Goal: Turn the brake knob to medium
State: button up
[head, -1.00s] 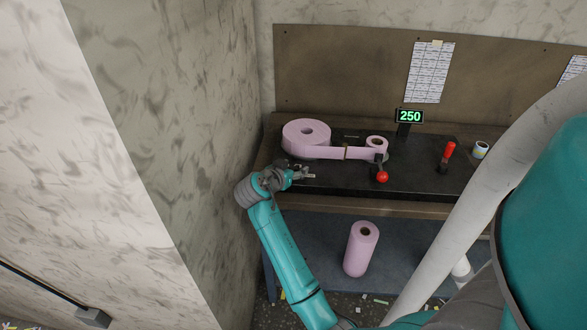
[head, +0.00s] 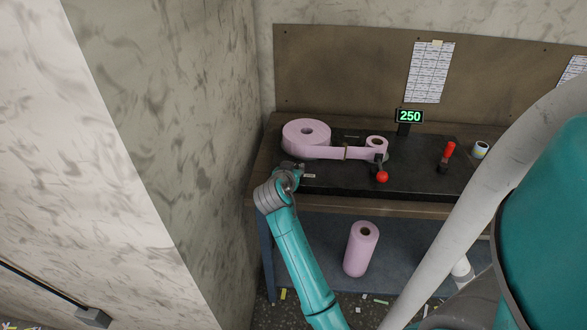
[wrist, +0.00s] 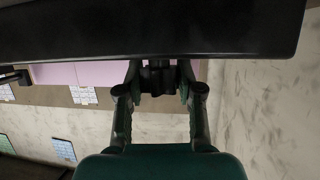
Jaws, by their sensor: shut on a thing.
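My gripper (wrist: 159,88) is in the wrist view with its two fingers on either side of a dark knob, the brake knob (wrist: 157,76), at the edge of a black panel. The fingers are shut on it. In the head view my gripper (head: 293,168) is at the left front of the black machine bed, below the large pink roll (head: 295,136). There the knob is hidden behind my wrist, and its setting cannot be read. A small pale label (head: 309,176) lies just right of my gripper.
Pink web runs from the large roll to a smaller roll (head: 376,141). A red-ball crank (head: 382,176) and a red-handled lever (head: 448,153) stand to the right. A green display (head: 409,116) reads 250. A pink roll (head: 361,248) stands below the bench. A wall is close on the left.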

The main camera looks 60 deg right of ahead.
jog(key=shift+n+t+y, duration=1.1)
jog(key=shift+n+t, duration=1)
jog(key=shift+t, duration=0.1)
jog(key=o, duration=1.2)
jog(key=shift+c, duration=0.2)
jog(key=v, duration=1.2)
jog(key=shift+s, duration=0.1)
